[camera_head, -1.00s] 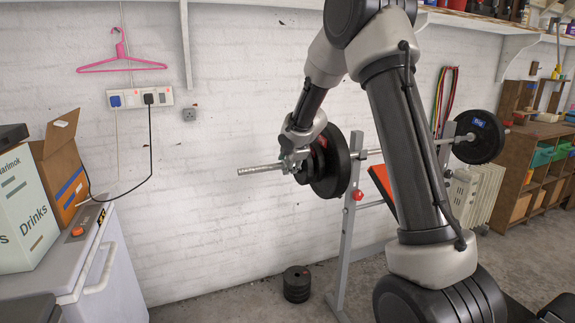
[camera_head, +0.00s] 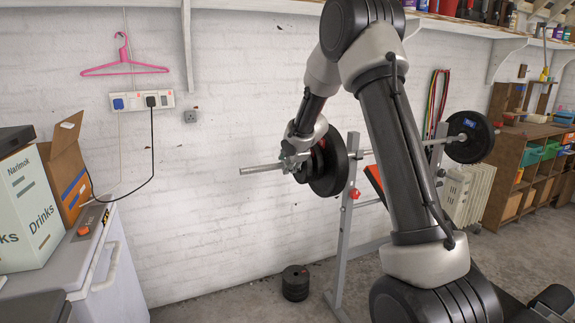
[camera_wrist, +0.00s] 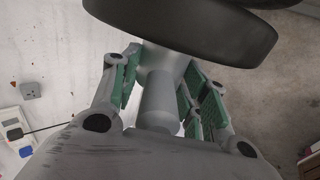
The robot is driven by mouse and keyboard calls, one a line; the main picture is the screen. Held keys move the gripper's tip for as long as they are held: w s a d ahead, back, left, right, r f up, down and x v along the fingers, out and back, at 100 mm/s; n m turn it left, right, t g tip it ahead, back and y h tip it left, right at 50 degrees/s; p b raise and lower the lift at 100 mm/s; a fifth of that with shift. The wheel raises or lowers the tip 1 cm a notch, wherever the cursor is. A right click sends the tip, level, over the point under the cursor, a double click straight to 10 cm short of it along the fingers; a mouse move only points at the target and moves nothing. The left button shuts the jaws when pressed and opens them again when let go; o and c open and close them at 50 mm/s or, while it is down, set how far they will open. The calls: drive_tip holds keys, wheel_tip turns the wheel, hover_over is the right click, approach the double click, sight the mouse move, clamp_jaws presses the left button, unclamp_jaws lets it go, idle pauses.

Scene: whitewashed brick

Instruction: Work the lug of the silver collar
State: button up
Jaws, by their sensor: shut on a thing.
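The barbell's bare silver end (camera_head: 260,169) sticks out to the left of its black plates (camera_head: 330,165) on the rack. My gripper (camera_head: 290,159) reaches down to the bar just outside the plates. In the wrist view, my gripper (camera_wrist: 163,76) has its green-padded fingers closed in on both sides of the silver collar (camera_wrist: 168,62), close against the plates (camera_wrist: 190,28). The grey bar end (camera_wrist: 158,100) runs down between the fingers. The collar's lug cannot be made out; my fingers and wrist hide much of the collar.
The rack upright (camera_head: 347,225) stands beside the plates. Small black weights (camera_head: 296,283) lie on the floor below. A white chest with a drinks box (camera_head: 28,205) stands at left, and a wooden shelf unit (camera_head: 530,165) at far right.

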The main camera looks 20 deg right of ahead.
idle(0.4)
drive_tip(key=o, duration=1.2)
drive_tip(key=shift+s, duration=0.15)
drive_tip(key=v, duration=1.1)
drive_tip(key=shift+s+d+r, duration=0.1)
drive_tip(key=shift+s+r, duration=0.1)
drive_tip(key=shift+s, duration=0.15)
